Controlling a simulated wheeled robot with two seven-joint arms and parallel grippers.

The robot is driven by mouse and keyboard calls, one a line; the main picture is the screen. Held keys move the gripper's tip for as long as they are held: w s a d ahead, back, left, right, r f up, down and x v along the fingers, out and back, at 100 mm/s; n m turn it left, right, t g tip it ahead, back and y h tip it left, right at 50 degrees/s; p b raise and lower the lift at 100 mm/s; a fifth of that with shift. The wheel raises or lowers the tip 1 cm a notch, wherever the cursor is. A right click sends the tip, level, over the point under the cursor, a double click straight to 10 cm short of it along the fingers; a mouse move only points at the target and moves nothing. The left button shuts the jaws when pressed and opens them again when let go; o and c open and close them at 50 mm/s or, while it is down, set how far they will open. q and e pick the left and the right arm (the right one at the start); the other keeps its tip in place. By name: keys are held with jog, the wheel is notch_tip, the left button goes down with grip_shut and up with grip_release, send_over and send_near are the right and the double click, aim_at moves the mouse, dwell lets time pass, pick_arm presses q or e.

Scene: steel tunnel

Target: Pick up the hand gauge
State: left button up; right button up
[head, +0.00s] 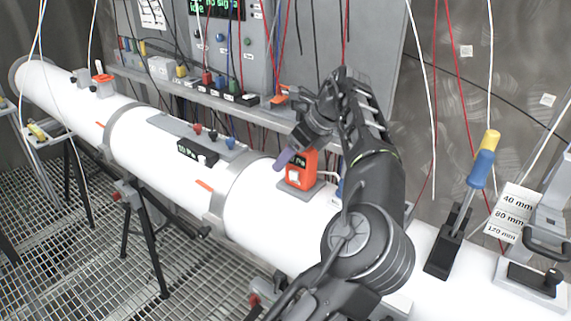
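The hand gauge appears to be the orange boxy device (300,171) with a small dark display and a white front patch. It stands upright on a grey plate on top of the white pipe, right of the picture's middle. My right gripper (291,150) is at the device's upper left, with a purplish fingertip beside its top left edge. I cannot tell whether it touches. The other fingertip is not clearly visible, so the opening is unclear. My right forearm hides the area right of the device. My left gripper is out of view.
The white pipe (160,140) runs across the scene over a grated floor (80,235). A control panel (220,45) with hanging cables and a shelf stands behind. A blue-yellow handled tool (482,168) stands in a black holder at right, beside a millimetre-labelled sign (508,213).

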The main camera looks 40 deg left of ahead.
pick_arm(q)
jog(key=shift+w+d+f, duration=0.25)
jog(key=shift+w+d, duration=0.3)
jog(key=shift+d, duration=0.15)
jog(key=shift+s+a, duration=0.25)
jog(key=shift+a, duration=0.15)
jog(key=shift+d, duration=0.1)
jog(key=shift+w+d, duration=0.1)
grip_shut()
